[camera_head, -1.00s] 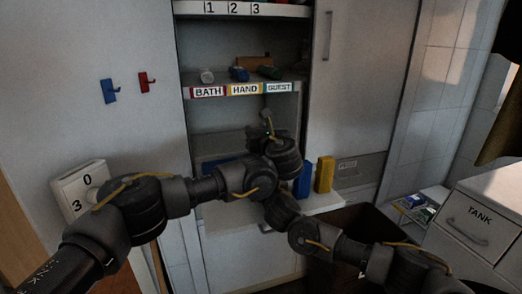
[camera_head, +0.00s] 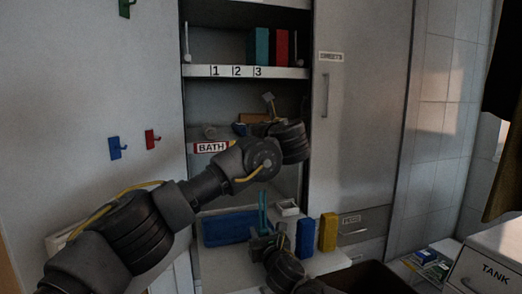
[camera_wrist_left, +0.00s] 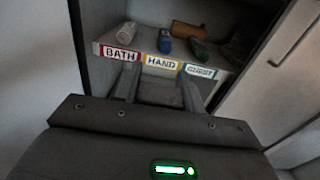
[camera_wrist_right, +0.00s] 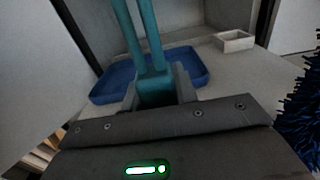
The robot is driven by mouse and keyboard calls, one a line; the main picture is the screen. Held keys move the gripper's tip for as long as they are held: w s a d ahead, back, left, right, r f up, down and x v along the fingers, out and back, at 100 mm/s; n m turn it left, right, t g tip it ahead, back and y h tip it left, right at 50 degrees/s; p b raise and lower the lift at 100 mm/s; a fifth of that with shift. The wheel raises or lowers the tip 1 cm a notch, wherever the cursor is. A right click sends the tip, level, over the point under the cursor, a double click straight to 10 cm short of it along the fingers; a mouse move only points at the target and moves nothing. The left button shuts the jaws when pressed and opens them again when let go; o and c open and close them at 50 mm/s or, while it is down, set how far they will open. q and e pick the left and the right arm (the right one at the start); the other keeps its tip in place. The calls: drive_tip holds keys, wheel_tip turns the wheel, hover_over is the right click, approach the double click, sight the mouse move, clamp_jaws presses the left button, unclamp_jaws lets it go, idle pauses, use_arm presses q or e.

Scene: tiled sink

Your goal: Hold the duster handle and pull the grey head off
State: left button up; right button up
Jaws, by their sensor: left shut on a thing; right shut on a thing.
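A two-pronged teal handle (camera_head: 262,210) stands upright in my right gripper (camera_head: 263,240), which is shut on its lower part low in the cabinet. The right wrist view shows the handle (camera_wrist_right: 150,60) between the fingers. My left gripper (camera_head: 272,122) is higher, in front of the labelled shelf. It is shut on a small grey piece (camera_head: 268,101), which looks like the duster head. The left wrist view shows a grey piece (camera_wrist_left: 160,92) between the fingers. The grey piece and the teal prongs are clearly apart in the head view.
A blue tray (camera_head: 226,231), a small white box (camera_head: 288,208), a blue box (camera_head: 305,239) and a yellow box (camera_head: 328,232) stand on the lower surface. Rolled cloths lie on the labelled shelf (camera_wrist_left: 203,72).

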use_arm(q)
drive_tip(key=shift+r, duration=0.65)
use_arm(e)
drive_tip(key=o, duration=1.2)
drive_tip(key=shift+c, duration=0.2)
